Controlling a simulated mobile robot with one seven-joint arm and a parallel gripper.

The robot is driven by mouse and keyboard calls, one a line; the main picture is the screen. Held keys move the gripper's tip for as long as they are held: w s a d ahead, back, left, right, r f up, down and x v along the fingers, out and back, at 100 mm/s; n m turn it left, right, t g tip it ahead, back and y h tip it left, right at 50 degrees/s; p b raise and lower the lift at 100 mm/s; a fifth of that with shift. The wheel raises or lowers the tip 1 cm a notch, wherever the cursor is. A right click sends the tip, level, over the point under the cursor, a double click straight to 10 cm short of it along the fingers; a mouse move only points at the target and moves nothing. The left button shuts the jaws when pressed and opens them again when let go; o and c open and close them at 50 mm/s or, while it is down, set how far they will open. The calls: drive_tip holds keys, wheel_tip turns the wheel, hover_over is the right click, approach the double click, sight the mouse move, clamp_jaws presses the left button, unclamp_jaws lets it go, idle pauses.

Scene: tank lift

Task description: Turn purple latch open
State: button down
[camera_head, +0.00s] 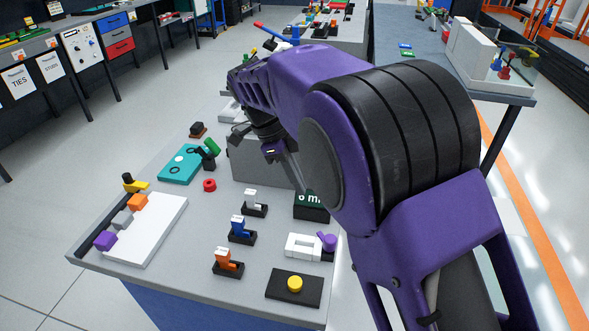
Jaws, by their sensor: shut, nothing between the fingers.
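The purple latch (327,241) is a small knob-like part at the right end of a white U-shaped bracket (301,246), near the right edge of the table. Its exact turn angle is too small to tell. My gripper (294,178) hangs beyond the latch, in front of a grey box, and is apart from the latch. Its fingers are shut and nothing shows between them. My large purple and black arm covers much of the right side and hides part of the area behind the latch.
A black display block (312,206) stands just behind the bracket. A yellow button (294,284) on a black base is in front. White, blue and orange switches stand to the left. The grey box (258,165) is behind. A white plate (146,230) and coloured cubes lie at far left.

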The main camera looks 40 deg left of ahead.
drive_tip(key=c, duration=1.5)
unclamp_jaws()
drive_tip(key=shift+v, duration=1)
drive_tip(key=shift+o, duration=1.3)
drive_tip(key=shift+w+r, duration=0.1)
drive_tip(key=shift+r, duration=0.05)
drive_tip(key=shift+o, duration=1.1)
drive_tip(key=shift+w+d+n, duration=0.1)
drive_tip(key=shift+d+n, duration=0.05)
drive_tip(key=shift+n, duration=0.35)
drive_tip(key=o, duration=0.5)
drive_tip(key=n, duration=0.2)
drive_tip(key=d+n, duration=0.1)
drive_tip(key=shift+w+d+n+g+y, duration=0.1)
drive_tip(key=shift+w+n+g+y, duration=0.2)
drive_tip(key=n, duration=0.3)
drive_tip(key=d+n, duration=0.1)
drive_tip(key=shift+w+d+y, duration=0.1)
drive_tip(key=shift+w+y, duration=0.15)
drive_tip(key=shift+y, duration=0.05)
drive_tip(key=n+g+y+b, duration=0.1)
drive_tip(key=n+y+b, duration=0.15)
drive_tip(key=n, duration=2.45)
hover_over(330, 239)
wheel_tip(330, 239, down, 16)
drive_tip(key=shift+f+b, duration=0.2)
drive_tip(key=shift+b, duration=0.8)
